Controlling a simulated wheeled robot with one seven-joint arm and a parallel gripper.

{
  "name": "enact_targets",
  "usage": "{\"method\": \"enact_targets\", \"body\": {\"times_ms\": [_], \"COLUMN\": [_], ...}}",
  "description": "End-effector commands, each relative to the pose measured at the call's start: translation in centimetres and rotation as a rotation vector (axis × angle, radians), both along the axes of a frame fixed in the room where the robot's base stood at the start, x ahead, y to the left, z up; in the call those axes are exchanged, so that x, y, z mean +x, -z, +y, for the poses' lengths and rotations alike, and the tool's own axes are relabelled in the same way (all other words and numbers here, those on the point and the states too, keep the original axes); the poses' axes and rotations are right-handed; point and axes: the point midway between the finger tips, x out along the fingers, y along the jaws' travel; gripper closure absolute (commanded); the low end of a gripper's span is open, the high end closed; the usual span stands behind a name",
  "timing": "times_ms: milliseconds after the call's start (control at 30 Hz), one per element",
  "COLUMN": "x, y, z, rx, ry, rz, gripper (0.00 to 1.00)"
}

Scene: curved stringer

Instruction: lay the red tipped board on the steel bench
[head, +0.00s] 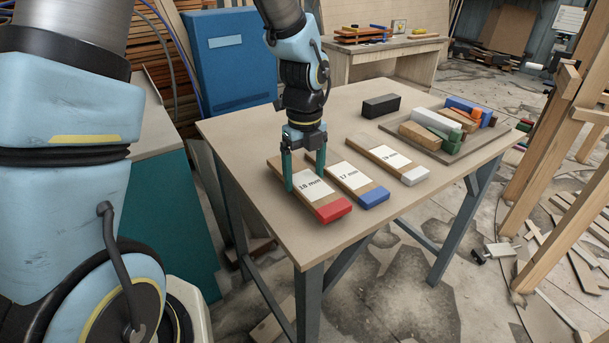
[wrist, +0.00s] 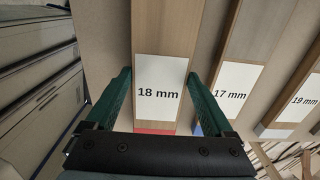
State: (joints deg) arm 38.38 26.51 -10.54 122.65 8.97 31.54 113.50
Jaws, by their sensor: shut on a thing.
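The red tipped board (head: 333,211) lies flat on the wooden-topped table, its white label reading 18 mm. It also shows in the wrist view (wrist: 166,30), running away between the fingers. My gripper (head: 304,174) points down with one green finger on each long side of the board, shut on it at the label. In the wrist view my gripper (wrist: 159,76) has both fingertips against the board's edges. A bench with a pale grey top (head: 152,128) and teal side stands left of the table, partly hidden by my arm; I cannot tell surely that it is steel.
A blue tipped board (head: 374,199), labelled 17 mm, lies close to the right, then a white tipped board (head: 414,176). A black block (head: 381,106) and a tray (head: 462,152) of coloured blocks sit farther back on the table (head: 300,245). A blue cabinet (head: 230,75) stands behind.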

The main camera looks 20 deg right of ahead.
Motion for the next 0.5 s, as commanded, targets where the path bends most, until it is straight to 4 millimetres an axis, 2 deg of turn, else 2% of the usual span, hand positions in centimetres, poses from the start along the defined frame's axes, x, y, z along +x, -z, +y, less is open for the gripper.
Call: {"method": "enact_targets", "body": {"times_ms": [133,500], "x": [0.0,0.0], "y": [1.3,1.8], "z": [0.0,0.0], "rx": [0.002,0.0], "ry": [0.0,0.0], "rz": [0.0,0.0], "gripper": [0.85,0.85]}}
